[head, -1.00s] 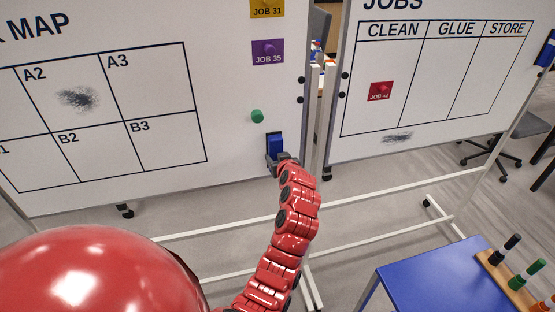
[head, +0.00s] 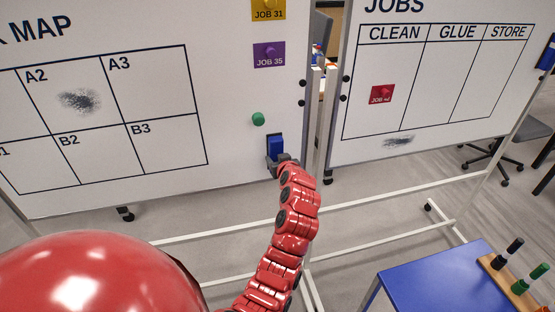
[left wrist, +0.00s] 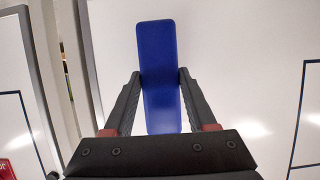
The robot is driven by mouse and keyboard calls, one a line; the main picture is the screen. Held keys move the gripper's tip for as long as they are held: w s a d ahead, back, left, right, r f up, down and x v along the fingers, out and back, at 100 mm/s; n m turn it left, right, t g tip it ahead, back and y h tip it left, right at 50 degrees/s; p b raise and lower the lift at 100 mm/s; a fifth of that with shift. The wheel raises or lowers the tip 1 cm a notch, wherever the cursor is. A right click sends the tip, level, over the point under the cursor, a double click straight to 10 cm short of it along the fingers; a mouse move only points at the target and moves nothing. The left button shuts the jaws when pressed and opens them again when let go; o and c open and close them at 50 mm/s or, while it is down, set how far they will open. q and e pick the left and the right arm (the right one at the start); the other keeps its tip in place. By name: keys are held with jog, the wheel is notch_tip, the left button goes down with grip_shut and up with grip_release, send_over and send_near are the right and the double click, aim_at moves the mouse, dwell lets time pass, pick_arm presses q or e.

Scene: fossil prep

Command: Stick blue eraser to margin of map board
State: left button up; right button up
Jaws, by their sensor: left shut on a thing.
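The blue eraser (head: 276,145) is upright at the lower right margin of the map board (head: 225,155), right of the grid and below a green magnet (head: 258,119). My left gripper (head: 277,158) is shut on it, with the arm reaching up from below. In the left wrist view the eraser (left wrist: 158,70) stands between the two dark fingers (left wrist: 160,95), with the white board face behind it. I cannot tell whether the eraser touches the board. My right gripper is not in view.
A yellow JOB 31 card (head: 268,9) and a purple JOB 35 card (head: 269,55) are higher on the margin. The jobs board (head: 440,135) stands to the right across a narrow gap. A blue table (head: 430,277) with a marker holder (head: 505,282) is at lower right.

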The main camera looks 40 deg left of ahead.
pick_arm(q)
jog(key=o, duration=1)
jog(key=s+d+b, duration=0.2)
jog(key=s+d, duration=0.2)
jog(key=d, duration=0.1)
jog(key=shift+s+d, duration=0.2)
jog(key=shift+s, duration=0.1)
